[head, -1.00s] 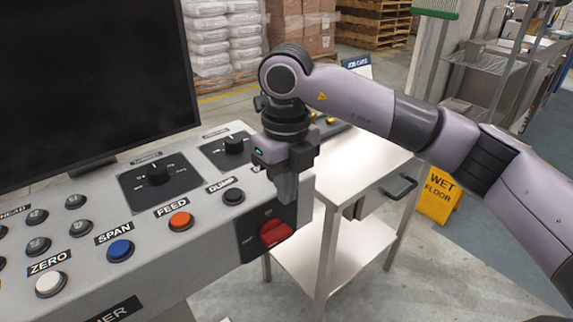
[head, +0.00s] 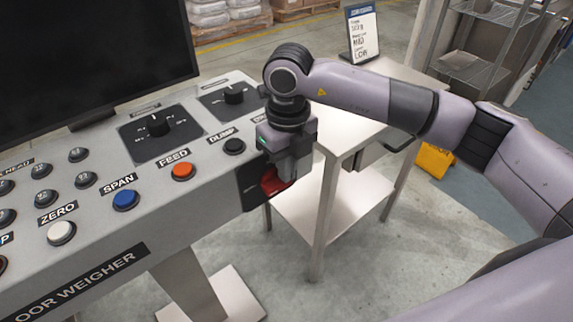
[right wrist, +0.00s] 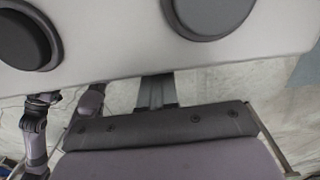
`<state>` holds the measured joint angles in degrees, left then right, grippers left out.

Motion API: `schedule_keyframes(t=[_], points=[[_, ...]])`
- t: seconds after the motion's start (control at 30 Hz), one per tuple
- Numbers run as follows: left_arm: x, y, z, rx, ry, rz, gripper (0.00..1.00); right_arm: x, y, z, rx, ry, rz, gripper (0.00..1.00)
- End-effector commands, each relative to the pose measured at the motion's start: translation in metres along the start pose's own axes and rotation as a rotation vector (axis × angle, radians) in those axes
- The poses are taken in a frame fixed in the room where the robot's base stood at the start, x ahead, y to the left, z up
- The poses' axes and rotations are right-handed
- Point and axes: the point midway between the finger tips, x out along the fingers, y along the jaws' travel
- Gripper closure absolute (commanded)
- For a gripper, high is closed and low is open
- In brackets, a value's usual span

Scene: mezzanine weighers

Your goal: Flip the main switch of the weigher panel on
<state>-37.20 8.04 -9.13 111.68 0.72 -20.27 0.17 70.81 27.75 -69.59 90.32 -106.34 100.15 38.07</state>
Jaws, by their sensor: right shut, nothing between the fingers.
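The weigher panel (head: 205,206) is a light grey sloping console on the left of the head view. Its main switch (head: 270,186) is a red rotary handle on a black plate (head: 251,192) at the panel's right front corner. My right gripper (head: 287,178) is shut and empty, pointing down right at the red handle and covering part of it. I cannot tell whether the fingers touch the handle, and its exact turn position is hidden. My left gripper is in neither view.
Blue (head: 126,200), orange (head: 183,171) and black (head: 234,146) buttons sit left of the switch, with two dials behind. A dark screen (head: 90,60) rises behind the panel. A metal table (head: 345,138) with a sign (head: 362,35) stands close on the right.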

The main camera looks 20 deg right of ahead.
Motion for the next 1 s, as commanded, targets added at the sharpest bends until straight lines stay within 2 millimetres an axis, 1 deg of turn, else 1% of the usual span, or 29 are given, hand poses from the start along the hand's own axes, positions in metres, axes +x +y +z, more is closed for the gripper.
schedule_keyframes(t=[0.13,0.47,0.67,0.9,1.0], points=[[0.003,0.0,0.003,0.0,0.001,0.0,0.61,0.002,-0.003,0.0,0.004,0.001,0.07,1.0],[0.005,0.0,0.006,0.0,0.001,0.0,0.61,0.003,-0.004,0.0,0.002,0.001,0.168,1.0],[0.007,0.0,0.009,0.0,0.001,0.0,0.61,0.005,-0.006,0.0,0.003,0.001,0.262,1.0],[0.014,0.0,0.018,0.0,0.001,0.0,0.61,0.009,-0.012,0.0,0.003,0.0,0.259,1.0],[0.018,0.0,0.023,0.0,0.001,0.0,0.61,0.014,-0.015,0.0,0.006,0.002,0.353,1.0]])
